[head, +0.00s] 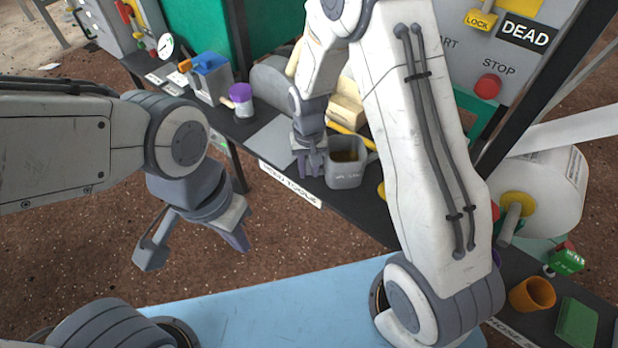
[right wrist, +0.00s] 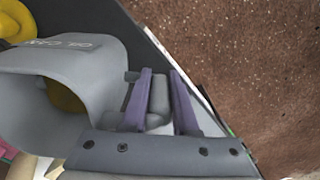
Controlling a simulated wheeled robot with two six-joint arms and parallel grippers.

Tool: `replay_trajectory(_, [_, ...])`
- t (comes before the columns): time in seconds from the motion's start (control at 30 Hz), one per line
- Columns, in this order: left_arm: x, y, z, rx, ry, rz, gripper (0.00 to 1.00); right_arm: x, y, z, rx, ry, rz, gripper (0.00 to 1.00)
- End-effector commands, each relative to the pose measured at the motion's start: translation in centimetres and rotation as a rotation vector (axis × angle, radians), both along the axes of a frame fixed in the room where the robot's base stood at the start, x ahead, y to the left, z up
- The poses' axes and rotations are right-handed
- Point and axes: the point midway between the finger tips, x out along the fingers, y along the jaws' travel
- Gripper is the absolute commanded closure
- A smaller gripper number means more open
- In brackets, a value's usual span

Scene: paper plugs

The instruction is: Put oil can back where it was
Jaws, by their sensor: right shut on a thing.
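A grey, open-topped container (head: 345,174) with a label stands at the front edge of the dark bench in the head view. In the right wrist view the same container (right wrist: 95,70) reads as the oil can, with something yellow inside. My right gripper (head: 312,165) is at its left side, and its purple fingers (right wrist: 158,100) are shut on a grey part beside the can, apparently its handle. The join between that part and the can is not clear. My left gripper (head: 194,242) is open and empty over the brown floor, in front of the bench.
A blue-topped grey device (head: 211,80) and a purple-lidded jar (head: 242,98) stand left on the bench. A beige box (head: 346,100) is behind the can. An orange cup (head: 532,294) and green block (head: 577,322) are at right. My right arm hides part of the bench.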

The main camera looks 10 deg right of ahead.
Motion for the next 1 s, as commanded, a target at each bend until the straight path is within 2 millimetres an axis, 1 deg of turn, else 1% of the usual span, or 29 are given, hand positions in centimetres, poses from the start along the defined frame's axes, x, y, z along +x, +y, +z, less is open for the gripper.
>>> replay_trajectory(0.03, [0.0, 0.0, -0.8, 0.000, 0.000, 0.000, 1.00, -0.1, 0.0, -1.2, -0.001, 0.002, 0.001, 1.00])
replay_trajectory(0.1, [0.0, 0.0, -1.4, 0.000, 0.000, 0.000, 1.00, -0.1, 0.0, -2.4, -0.001, 0.003, 0.001, 1.00])
replay_trajectory(0.2, [0.0, 0.0, -1.8, 0.000, 0.000, 0.000, 1.00, 0.0, 0.1, -3.4, 0.000, 0.001, 0.002, 1.00])
replay_trajectory(0.43, [0.0, 0.0, -1.6, 0.000, 0.000, 0.000, 1.00, 0.0, 0.1, -3.2, 0.000, 0.000, 0.002, 1.00])
replay_trajectory(0.57, [0.0, 0.0, -1.7, 0.000, 0.000, 0.000, 1.00, 0.0, 0.1, -3.5, 0.000, 0.001, 0.002, 1.00])
replay_trajectory(0.6, [0.0, 0.0, -1.7, 0.000, 0.000, 0.000, 1.00, 0.0, 0.1, -3.5, 0.000, 0.001, 0.002, 0.61])
replay_trajectory(0.63, [0.0, 0.0, -1.7, 0.000, 0.000, 0.000, 1.00, 0.0, 0.1, -3.5, 0.000, 0.001, 0.002, 0.50])
replay_trajectory(0.67, [0.0, 0.0, -1.7, 0.000, 0.000, 0.000, 1.00, 0.0, 0.1, -3.5, 0.000, 0.001, 0.002, 0.43])
replay_trajectory(1.0, [0.0, 0.0, -1.6, 0.000, 0.000, 0.000, 1.00, 0.0, 0.1, -3.2, 0.000, 0.000, 0.002, 0.43])
